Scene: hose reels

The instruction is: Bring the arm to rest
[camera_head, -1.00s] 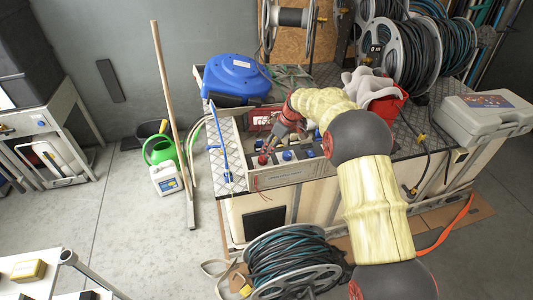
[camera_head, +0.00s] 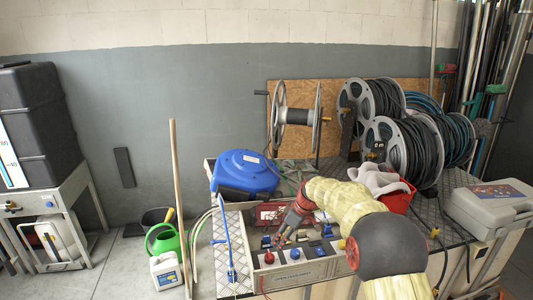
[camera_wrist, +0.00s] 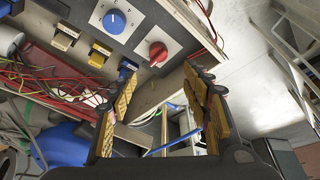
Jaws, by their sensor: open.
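My arm, in a pale yellow cover with a black joint, reaches over the workbench (camera_head: 230,262) in the head view. My gripper (camera_head: 279,240) hangs low over the grey control box (camera_head: 305,272), beside its coloured knobs. In the wrist view my gripper (camera_wrist: 165,82) has its yellow-padded fingers apart, with nothing held between them. A red knob (camera_wrist: 157,53) and a blue knob (camera_wrist: 114,21) lie just beyond the left finger. Whether a finger touches the box, I cannot tell.
A blue hose reel (camera_head: 245,174) stands behind the box, and a red bucket with cloth (camera_head: 399,196) to its right. A blue upright tool (camera_head: 228,245) and a wooden pole (camera_head: 177,200) stand to the left. A grey case (camera_head: 490,207) sits at the right.

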